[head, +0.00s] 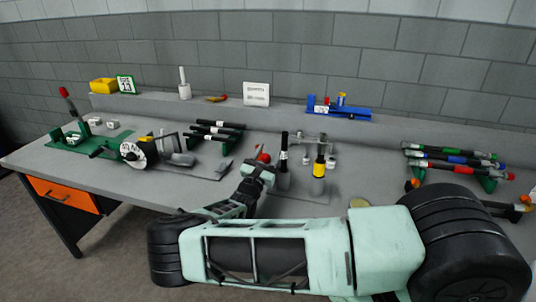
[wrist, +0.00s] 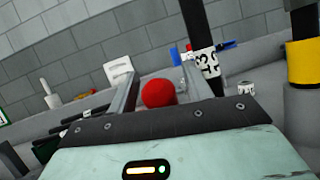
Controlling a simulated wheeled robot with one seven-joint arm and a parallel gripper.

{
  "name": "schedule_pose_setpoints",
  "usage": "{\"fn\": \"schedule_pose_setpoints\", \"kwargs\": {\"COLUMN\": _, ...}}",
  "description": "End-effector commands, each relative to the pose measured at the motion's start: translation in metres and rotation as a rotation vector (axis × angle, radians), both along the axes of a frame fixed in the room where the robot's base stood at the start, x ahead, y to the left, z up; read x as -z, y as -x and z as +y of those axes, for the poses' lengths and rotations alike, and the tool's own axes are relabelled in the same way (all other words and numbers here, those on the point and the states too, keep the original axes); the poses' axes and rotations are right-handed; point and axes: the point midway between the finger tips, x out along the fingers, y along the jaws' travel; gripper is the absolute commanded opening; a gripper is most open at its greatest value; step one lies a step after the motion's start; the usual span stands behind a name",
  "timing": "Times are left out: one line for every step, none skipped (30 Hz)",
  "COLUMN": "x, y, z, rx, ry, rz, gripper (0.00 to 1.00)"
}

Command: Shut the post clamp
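The post clamp stands near the front middle of the bench in the head view, on a thin grey plate (head: 312,197). It has a dark upright post (head: 284,150) with a white label and a black post with a yellow band (head: 319,168). A red ball knob (head: 263,156) shows just left of the dark post. My gripper (head: 262,166) is at this knob. In the wrist view the red knob (wrist: 158,93) lies between my two fingers (wrist: 158,80), with narrow gaps beside it. The labelled post (wrist: 205,60) rises just right of the fingers. The knob's stem is hidden.
Black rods on a green rack (head: 215,131) and a tool with a white dial (head: 133,152) stand to the left. Coloured rods (head: 455,157) lie on the right. A blue fixture (head: 338,109) and a white sign (head: 256,94) are on the back ledge.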

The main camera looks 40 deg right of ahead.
Motion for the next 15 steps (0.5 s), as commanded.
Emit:
{"fn": "schedule_pose_setpoints", "kwargs": {"x": 0.000, "y": 0.000, "z": 0.000, "rx": 0.000, "ry": 0.000, "rz": 0.000, "gripper": 0.50}}
{"fn": "schedule_pose_setpoints", "kwargs": {"x": 0.000, "y": 0.000, "z": 0.000, "rx": 0.000, "ry": 0.000, "rz": 0.000, "gripper": 0.50}}
{"fn": "schedule_pose_setpoints", "kwargs": {"x": 0.000, "y": 0.000, "z": 0.001, "rx": 0.000, "ry": 0.000, "rz": 0.000, "gripper": 0.50}}
{"fn": "schedule_pose_setpoints", "kwargs": {"x": 0.001, "y": 0.001, "z": 0.002, "rx": 0.000, "ry": 0.000, "rz": 0.000, "gripper": 0.50}}
{"fn": "schedule_pose_setpoints", "kwargs": {"x": 0.002, "y": 0.001, "z": 0.003, "rx": 0.000, "ry": 0.000, "rz": 0.000, "gripper": 0.50}}
{"fn": "schedule_pose_setpoints", "kwargs": {"x": 0.004, "y": 0.003, "z": 0.006, "rx": 0.000, "ry": 0.000, "rz": 0.000, "gripper": 0.50}}
{"fn": "schedule_pose_setpoints", "kwargs": {"x": 0.005, "y": 0.004, "z": 0.008, "rx": 0.000, "ry": -0.001, "rz": 0.001, "gripper": 0.50}}
{"fn": "schedule_pose_setpoints", "kwargs": {"x": 0.007, "y": 0.006, "z": 0.012, "rx": 0.000, "ry": -0.001, "rz": 0.001, "gripper": 0.50}}
{"fn": "schedule_pose_setpoints", "kwargs": {"x": 0.010, "y": 0.008, "z": 0.017, "rx": -0.002, "ry": -0.001, "rz": 0.000, "gripper": 0.50}}
{"fn": "schedule_pose_setpoints", "kwargs": {"x": 0.012, "y": 0.011, "z": 0.022, "rx": -0.002, "ry": -0.001, "rz": 0.000, "gripper": 0.50}}
{"fn": "schedule_pose_setpoints", "kwargs": {"x": 0.015, "y": 0.014, "z": 0.027, "rx": -0.003, "ry": 0.000, "rz": 0.001, "gripper": 0.50}}
{"fn": "schedule_pose_setpoints", "kwargs": {"x": 0.019, "y": 0.017, "z": 0.034, "rx": -0.004, "ry": -0.001, "rz": 0.000, "gripper": 0.50}}
{"fn": "schedule_pose_setpoints", "kwargs": {"x": 0.022, "y": 0.021, "z": 0.040, "rx": -0.003, "ry": -0.001, "rz": -0.001, "gripper": 0.50}}
{"fn": "schedule_pose_setpoints", "kwargs": {"x": 0.025, "y": 0.024, "z": 0.046, "rx": -0.004, "ry": -0.002, "rz": 0.000, "gripper": 0.50}}
{"fn": "schedule_pose_setpoints", "kwargs": {"x": 0.029, "y": 0.028, "z": 0.053, "rx": -0.003, "ry": 0.000, "rz": 0.001, "gripper": 0.50}}
